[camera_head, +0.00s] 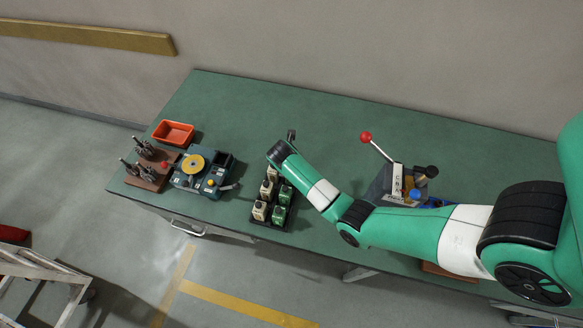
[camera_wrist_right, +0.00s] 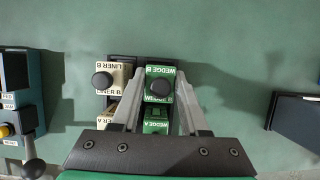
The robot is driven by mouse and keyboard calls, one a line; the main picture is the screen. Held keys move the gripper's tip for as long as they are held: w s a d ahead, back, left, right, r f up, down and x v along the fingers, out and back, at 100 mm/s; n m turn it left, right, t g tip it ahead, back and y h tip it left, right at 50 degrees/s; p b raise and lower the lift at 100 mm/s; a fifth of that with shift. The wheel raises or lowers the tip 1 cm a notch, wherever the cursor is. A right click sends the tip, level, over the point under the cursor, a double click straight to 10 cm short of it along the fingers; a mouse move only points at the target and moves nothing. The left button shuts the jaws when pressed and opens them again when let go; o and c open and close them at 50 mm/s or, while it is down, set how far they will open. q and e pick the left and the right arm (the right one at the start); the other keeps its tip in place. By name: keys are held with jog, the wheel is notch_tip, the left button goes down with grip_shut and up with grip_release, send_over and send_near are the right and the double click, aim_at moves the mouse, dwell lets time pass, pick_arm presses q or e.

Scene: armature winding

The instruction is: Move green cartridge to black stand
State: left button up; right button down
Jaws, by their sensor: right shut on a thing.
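A green cartridge labelled WEDGE B (camera_wrist_right: 159,72), with a black round knob, is between the two fingers of my right gripper (camera_wrist_right: 158,108) in the right wrist view. The gripper is shut on it. Whether the cartridge is lifted clear of its slot cannot be told. Another green cartridge, WEDGE A (camera_wrist_right: 155,126), is nearer the gripper base. In the head view green cartridges (camera_head: 280,214) stand in a black rack (camera_head: 268,223); my right arm hides the gripper and the rack's far end. No separate black stand can be made out for sure. My left gripper is not in view.
Cream cartridges, one labelled LINER B (camera_wrist_right: 112,72), stand close on the left. A blue winding unit (camera_head: 203,175), a red tray (camera_head: 173,133) and a brown tool block (camera_head: 153,170) are farther left. A red-knobbed lever press (camera_head: 384,181) is right. The table (camera_head: 260,105) is clear behind.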

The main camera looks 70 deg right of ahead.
jog(key=shift+f+b, duration=0.5)
jog(key=shift+f, duration=0.4)
jog(key=shift+c, duration=1.7)
grip_release()
notch_tip(320, 180, up, 5)
jog(key=p, duration=0.5)
jog(key=shift+f+p, duration=0.15)
jog(key=shift+p, duration=0.15)
jog(key=shift+f, duration=0.1)
